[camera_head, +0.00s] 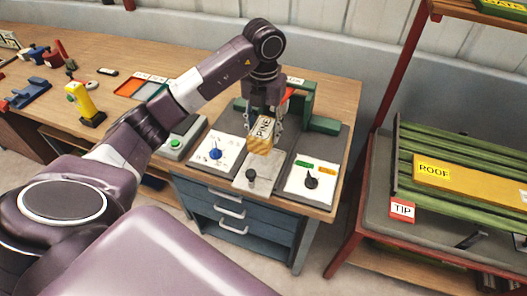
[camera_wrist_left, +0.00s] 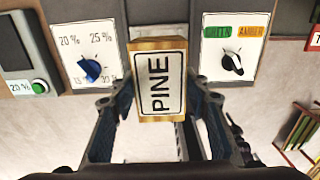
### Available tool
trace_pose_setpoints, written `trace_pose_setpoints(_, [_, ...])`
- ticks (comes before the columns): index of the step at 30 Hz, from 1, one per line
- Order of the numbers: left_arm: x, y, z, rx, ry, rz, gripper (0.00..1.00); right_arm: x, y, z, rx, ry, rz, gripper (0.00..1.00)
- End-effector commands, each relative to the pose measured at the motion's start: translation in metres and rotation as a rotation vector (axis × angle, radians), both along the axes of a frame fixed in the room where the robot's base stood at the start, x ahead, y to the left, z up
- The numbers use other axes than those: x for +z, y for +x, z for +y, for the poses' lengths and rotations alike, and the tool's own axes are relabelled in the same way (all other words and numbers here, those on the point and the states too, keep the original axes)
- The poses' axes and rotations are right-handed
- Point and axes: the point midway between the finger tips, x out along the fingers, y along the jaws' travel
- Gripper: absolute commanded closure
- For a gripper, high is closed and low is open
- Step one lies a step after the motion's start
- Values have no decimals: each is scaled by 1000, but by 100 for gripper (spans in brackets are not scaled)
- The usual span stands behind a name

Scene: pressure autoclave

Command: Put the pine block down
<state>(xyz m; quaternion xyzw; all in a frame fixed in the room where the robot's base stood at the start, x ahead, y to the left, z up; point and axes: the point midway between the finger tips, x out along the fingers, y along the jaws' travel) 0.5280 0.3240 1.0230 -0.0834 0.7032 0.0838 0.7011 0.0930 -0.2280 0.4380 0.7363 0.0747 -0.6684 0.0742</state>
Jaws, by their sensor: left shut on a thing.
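The pine block (camera_head: 260,145) is light wood with a white label reading PINE. My left gripper (camera_head: 262,126) is shut on it, with one finger on each side, over the front part of the workbench (camera_head: 340,100). In the left wrist view the block (camera_wrist_left: 158,82) sits between the finger pads (camera_wrist_left: 160,100), its label facing the camera. The block appears held above the bench panels; the exact gap beneath it is hard to tell. My right gripper is not in view.
A blue dial panel (camera_head: 228,148) lies left of the block and a black dial panel (camera_head: 305,188) right. A black knob (camera_head: 251,174) stands in front. Green machine parts (camera_head: 322,124) are behind. A rack with green slats (camera_head: 450,160) stands to the right.

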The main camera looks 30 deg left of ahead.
Motion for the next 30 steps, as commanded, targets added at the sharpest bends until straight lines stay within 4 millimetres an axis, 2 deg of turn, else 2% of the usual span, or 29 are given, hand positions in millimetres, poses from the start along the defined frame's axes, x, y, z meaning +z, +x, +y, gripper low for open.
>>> trace_pose_setpoints(4, [-29, -1, 0, 1, -1, 3, 86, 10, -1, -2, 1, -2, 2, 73])
trace_pose_setpoints(11, [-50, 0, 0, -1, -1, 1, 86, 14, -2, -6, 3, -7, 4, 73])
trace_pose_setpoints(18, [-84, 0, -1, -1, -2, 0, 86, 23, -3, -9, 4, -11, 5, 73])
trace_pose_setpoints(30, [-92, 0, 0, -1, 1, -3, 86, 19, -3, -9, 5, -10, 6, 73])
